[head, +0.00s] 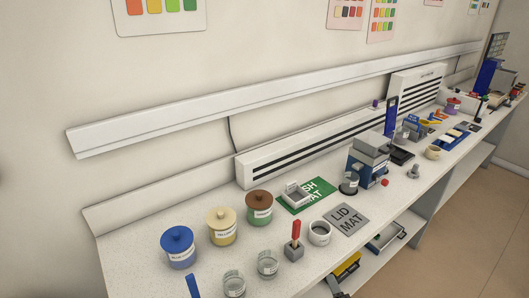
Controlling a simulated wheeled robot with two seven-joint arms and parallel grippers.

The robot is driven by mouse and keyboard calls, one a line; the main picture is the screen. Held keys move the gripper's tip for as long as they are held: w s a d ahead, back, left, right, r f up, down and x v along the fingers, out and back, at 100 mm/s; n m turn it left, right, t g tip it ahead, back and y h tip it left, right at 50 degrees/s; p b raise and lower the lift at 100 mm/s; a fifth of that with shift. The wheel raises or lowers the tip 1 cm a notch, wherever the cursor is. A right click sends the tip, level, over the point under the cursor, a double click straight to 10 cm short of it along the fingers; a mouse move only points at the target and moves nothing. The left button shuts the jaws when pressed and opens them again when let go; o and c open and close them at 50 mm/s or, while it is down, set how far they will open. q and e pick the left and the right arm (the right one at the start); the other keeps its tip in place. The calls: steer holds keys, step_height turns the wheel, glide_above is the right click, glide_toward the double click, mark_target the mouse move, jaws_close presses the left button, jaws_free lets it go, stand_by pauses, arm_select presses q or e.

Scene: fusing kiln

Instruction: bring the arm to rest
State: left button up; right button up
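Neither of my grippers can be made out in the head view, and no arm clearly shows. The long speckled worktop (395,205) runs from the lower left to the far right along the wall. On its near part stand lidded jars: a blue one (178,251), a yellow one (222,228) and a green one with a brown lid (260,209). Two clear glass jars (268,265) stand in front of them. A grey block (293,252) holds a red-handled tool upright. The narrow blue piece (193,288) at the bottom edge is cut off, so I cannot tell what it is.
A green mat (318,186) bears a pale dish (296,196). A grey lid mat (346,219) lies bare beside a white cup (319,234). A grey-blue machine (369,160) stands behind. A lower shelf (405,222) holds a tray and a yellow item (347,264). The floor at right is clear.

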steer(key=s+d+f+m+g, duration=0.2)
steer(key=s+m+g, duration=0.3)
steer(key=s+m, duration=0.5)
steer(key=s+d+f+m+g, duration=0.25)
steer(key=s+m+g, duration=0.35)
steer(key=s+m, duration=0.4)
step_height(320, 180, down, 30)
steer(key=s+d+f+g, duration=0.1)
steer(key=s+d+f, duration=0.1)
steer(key=s+f, duration=0.7)
steer(key=s+d+f+n+g, duration=0.1)
steer(key=s+f, duration=0.9)
steer(key=f, duration=0.1)
steer(key=shift+s+d+f+h, duration=0.15)
steer(key=shift+s+d+h, duration=0.1)
steer(key=shift+d+h, duration=0.15)
